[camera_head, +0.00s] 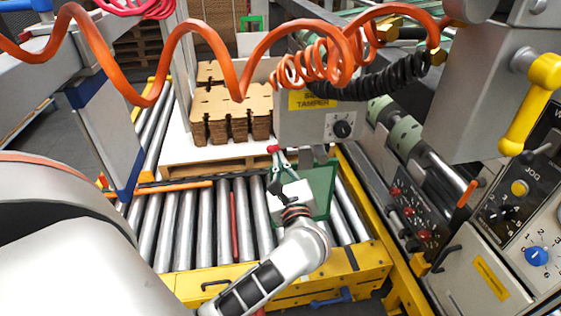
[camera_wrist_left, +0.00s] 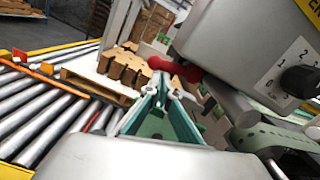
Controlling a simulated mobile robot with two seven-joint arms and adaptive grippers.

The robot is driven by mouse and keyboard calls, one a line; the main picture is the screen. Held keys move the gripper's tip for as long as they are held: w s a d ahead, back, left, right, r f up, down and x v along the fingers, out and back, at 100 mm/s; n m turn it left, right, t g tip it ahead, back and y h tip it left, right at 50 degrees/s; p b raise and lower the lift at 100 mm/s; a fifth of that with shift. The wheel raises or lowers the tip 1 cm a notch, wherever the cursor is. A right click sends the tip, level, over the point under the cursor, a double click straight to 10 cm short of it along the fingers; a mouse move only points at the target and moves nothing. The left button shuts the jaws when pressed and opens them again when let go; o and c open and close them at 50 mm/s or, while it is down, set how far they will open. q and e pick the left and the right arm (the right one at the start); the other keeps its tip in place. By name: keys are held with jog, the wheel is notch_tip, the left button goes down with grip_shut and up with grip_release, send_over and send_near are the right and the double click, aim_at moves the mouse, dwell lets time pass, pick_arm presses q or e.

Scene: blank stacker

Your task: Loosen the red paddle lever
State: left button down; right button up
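The red paddle lever (camera_head: 273,149) shows as a small red end at the lower left of the grey tamper box (camera_head: 290,128). In the left wrist view it is a rounded red bar (camera_wrist_left: 178,68) beside the underside of the grey housing. My left gripper (camera_head: 283,153) reaches up from below, close to the red lever. In the left wrist view its green-padded fingers (camera_wrist_left: 162,78) come together at the tips, just below the red bar. I cannot tell whether the tips touch the lever. My right gripper is in neither view.
Stacked brown cardboard blanks (camera_head: 232,118) stand on a pallet behind the roller conveyor (camera_head: 190,225). An orange coiled hose (camera_head: 320,62) hangs above. A green plate (camera_head: 322,185) is behind my left gripper. Control panels and a yellow handle (camera_head: 530,105) are on the right.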

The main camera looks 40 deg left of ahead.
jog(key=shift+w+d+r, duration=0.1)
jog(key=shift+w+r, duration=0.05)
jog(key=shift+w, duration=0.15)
pick_arm(q)
notch_tip(320, 180, down, 5)
jog(key=d+b, duration=0.1)
jog(key=b, duration=0.3)
jog(key=p+v, duration=0.1)
jog(key=v, duration=0.9)
jog(key=shift+r, duration=0.6)
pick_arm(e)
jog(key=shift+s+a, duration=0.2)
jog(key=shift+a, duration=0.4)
pick_arm(q)
jog(key=shift+d, duration=0.1)
